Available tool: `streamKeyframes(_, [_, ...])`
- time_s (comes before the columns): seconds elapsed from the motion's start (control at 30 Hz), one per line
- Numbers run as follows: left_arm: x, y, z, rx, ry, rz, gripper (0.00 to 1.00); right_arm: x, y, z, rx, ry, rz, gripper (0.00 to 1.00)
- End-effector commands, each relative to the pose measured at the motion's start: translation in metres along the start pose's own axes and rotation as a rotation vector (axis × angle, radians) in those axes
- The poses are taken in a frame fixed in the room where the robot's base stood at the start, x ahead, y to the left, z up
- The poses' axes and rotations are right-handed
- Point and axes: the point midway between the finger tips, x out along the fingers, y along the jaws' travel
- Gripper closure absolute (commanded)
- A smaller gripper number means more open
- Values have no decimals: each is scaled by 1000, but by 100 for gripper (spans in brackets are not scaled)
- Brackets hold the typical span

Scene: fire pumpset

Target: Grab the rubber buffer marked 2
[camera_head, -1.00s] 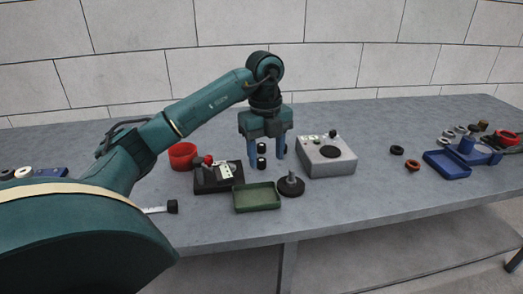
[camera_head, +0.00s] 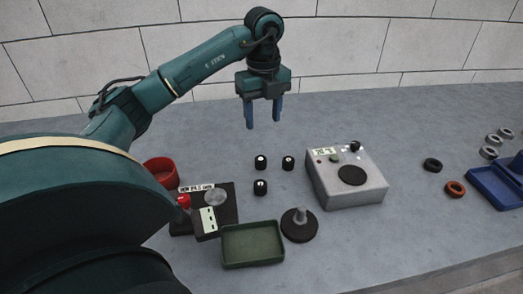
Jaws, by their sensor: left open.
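Three small black rubber buffers with white marks on top stand on the grey table in the head view. One is at the back left (camera_head: 261,162), one at the back right (camera_head: 288,162) and one at the front (camera_head: 260,187). The marks are too small to read, so I cannot tell which is number 2. My left gripper (camera_head: 263,122) points down with its two blue fingers apart and nothing between them. It shows above and behind the buffers in the picture, apart from them. My right gripper is not in view.
A grey instrument box (camera_head: 346,176) stands right of the buffers. A green tray (camera_head: 253,244), a black disc with a post (camera_head: 299,225), a black gauge device (camera_head: 206,215) and a red bowl (camera_head: 162,171) are nearby. Rings and a blue tray (camera_head: 494,187) are at right.

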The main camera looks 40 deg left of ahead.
Motion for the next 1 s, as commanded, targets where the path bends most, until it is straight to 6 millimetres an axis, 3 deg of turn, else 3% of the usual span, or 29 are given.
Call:
streamKeyframes(0.4, [66,1,0,0,2,4,47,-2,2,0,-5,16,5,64])
streamKeyframes(0.67, [86,2,0,0,0,2,47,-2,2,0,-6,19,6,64])
streamKeyframes(1.0, [129,7,-1,1,1,2,47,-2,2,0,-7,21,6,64])
